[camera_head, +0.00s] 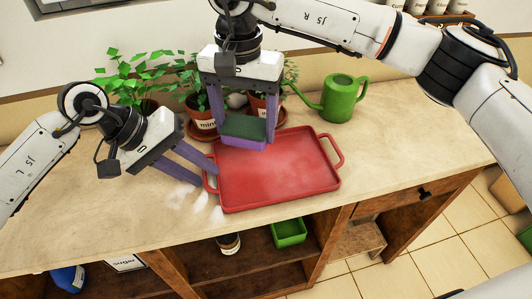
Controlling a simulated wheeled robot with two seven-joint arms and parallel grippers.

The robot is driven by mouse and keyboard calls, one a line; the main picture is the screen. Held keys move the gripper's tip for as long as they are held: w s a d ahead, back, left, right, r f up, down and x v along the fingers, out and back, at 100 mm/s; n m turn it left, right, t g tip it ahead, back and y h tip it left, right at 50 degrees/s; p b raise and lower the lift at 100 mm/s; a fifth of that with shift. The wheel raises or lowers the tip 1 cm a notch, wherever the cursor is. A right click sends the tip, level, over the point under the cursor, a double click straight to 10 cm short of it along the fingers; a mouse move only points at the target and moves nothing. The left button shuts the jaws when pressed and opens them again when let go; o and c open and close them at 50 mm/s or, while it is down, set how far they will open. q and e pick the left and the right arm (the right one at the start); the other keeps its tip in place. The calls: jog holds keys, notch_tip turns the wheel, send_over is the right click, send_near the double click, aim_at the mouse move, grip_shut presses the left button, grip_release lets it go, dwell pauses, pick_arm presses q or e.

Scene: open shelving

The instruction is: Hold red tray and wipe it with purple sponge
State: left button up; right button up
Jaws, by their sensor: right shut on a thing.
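The red tray (290,181) lies flat on the counter, with a handle at each end and a pale hazy patch on its surface. My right gripper (243,140) is shut on the purple sponge (240,143), which has a dark green top. It holds the sponge at the tray's back left edge; whether the sponge touches the tray is unclear. My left gripper (205,176) points at the tray's left handle (207,181). Its two purple fingers are apart, with their tips close to the handle. Contact with the handle cannot be told.
Potted herbs (201,117) on saucers stand behind the tray, close to my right gripper. A green watering can (342,98) stands at the back right. A green bin (288,232) sits on the shelf below.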

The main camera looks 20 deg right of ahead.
pick_arm(q)
jog(key=v, duration=1.2)
jog(key=shift+s, duration=0.1)
